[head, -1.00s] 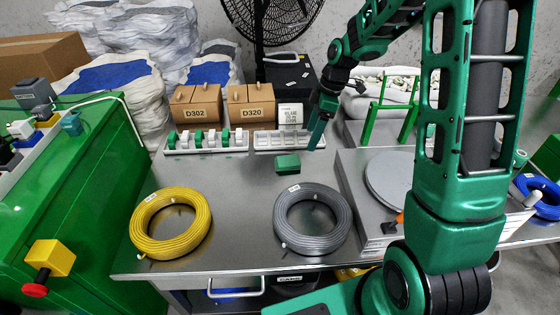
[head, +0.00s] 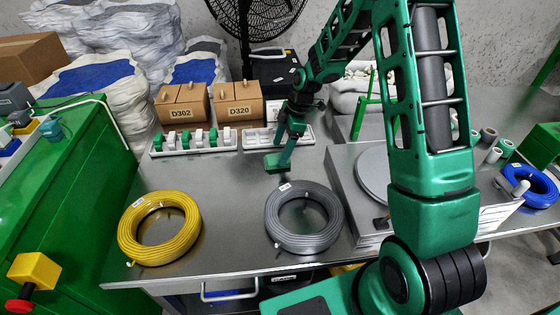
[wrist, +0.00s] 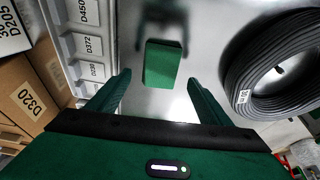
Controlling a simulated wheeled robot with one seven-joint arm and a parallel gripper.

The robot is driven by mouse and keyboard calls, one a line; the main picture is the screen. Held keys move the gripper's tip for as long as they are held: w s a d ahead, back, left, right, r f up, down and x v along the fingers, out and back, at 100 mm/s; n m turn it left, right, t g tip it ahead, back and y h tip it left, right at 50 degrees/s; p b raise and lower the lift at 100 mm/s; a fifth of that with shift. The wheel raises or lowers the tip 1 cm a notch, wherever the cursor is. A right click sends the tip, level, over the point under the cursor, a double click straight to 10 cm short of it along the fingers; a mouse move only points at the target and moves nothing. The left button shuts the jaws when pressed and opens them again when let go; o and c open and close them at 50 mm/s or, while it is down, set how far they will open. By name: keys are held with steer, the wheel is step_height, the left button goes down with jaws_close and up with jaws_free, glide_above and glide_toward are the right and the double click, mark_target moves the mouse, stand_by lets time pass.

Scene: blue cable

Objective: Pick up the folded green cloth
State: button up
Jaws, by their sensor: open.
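The folded green cloth (head: 273,162) lies flat on the metal table, behind the grey cable coil. It also shows in the wrist view (wrist: 162,64) as a small dark green rectangle ahead of my gripper, roughly between the lines of the two fingers. My gripper (head: 284,165) is just right of the cloth in the head view, pointing down and partly overlapping it. In the wrist view my gripper (wrist: 160,90) is open and empty, with its fingers apart on either side. The cloth appears apart from the fingers.
The grey cable coil (head: 331,234) and yellow cable coil (head: 128,240) lie in front on the table (head: 225,215). A white rack (head: 160,152) and cardboard boxes (head: 181,113) stand behind. A flat scale (head: 345,185) is to the right.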

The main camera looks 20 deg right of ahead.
mark_target(278, 158)
steer(key=shift+x, duration=1.95)
steer(key=shift+f, duration=0.1)
steer(key=c, duration=1.1)
